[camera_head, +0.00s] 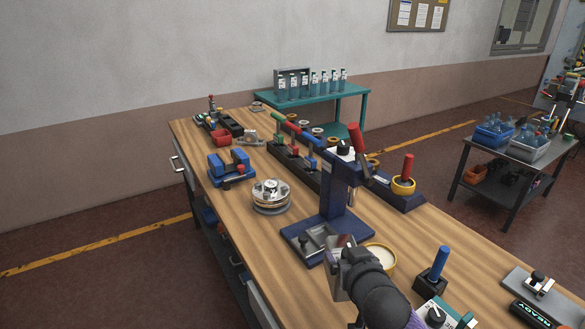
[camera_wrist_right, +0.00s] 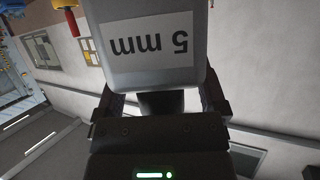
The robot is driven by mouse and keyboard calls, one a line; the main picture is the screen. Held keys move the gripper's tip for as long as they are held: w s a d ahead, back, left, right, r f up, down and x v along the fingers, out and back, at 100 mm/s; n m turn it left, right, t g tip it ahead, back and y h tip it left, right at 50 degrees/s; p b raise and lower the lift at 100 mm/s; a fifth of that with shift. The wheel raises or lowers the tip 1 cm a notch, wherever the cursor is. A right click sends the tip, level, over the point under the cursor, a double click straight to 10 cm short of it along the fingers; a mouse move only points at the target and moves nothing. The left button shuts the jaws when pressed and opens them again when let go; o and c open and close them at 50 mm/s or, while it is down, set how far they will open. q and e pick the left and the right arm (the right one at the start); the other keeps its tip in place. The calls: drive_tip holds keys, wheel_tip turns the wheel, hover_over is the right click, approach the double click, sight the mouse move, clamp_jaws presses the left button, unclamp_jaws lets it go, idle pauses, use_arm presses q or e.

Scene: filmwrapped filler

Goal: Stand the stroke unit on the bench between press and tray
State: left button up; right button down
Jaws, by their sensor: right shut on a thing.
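My right gripper (camera_head: 342,258) is shut on a grey block with a white label. In the right wrist view the block (camera_wrist_right: 152,75) fills the space in front of the jaws, and its label reads "5 mm" upside down. In the head view the block (camera_head: 333,276) is held in front of the blue press, partly hidden by the gripper. The press (camera_head: 334,205) has a red-handled lever and a flat navy base. A long dark tray (camera_head: 281,157) with several coloured handles stands behind it. My left gripper is not in view.
A round metal stack (camera_head: 270,192) and a blue fixture (camera_head: 229,165) stand left of the press. A yellow-rimmed dish (camera_head: 389,268) and a blue-handled tool (camera_head: 434,270) are right of the gripper. Bare bench (camera_head: 262,245) shows at front left.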

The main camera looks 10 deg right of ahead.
drive_tip(key=shift+s+d+f+p, duration=0.5)
drive_tip(key=shift+d+f+p, duration=0.15)
drive_tip(key=shift+f, duration=0.35)
use_arm(q)
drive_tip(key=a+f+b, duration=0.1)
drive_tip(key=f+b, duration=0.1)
drive_tip(key=b, duration=0.2)
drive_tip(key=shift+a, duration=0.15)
use_arm(e)
wheel_tip(320, 180, down, 10)
drive_tip(key=shift+f, duration=0.1)
use_arm(q)
drive_tip(key=shift+b, duration=0.3)
use_arm(e)
drive_tip(key=shift+c, duration=0.3)
unclamp_jaws()
drive_tip(key=shift+f, duration=0.2)
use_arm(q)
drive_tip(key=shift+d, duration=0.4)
use_arm(e)
drive_tip(key=shift+o, duration=0.3)
drive_tip(key=shift+r, duration=0.1)
use_arm(q)
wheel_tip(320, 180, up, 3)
drive_tip(key=p, duration=0.3)
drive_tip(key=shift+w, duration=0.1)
use_arm(e)
drive_tip(key=d+v, duration=0.1)
drive_tip(key=v, duration=1.1)
drive_tip(key=shift+a, duration=0.3)
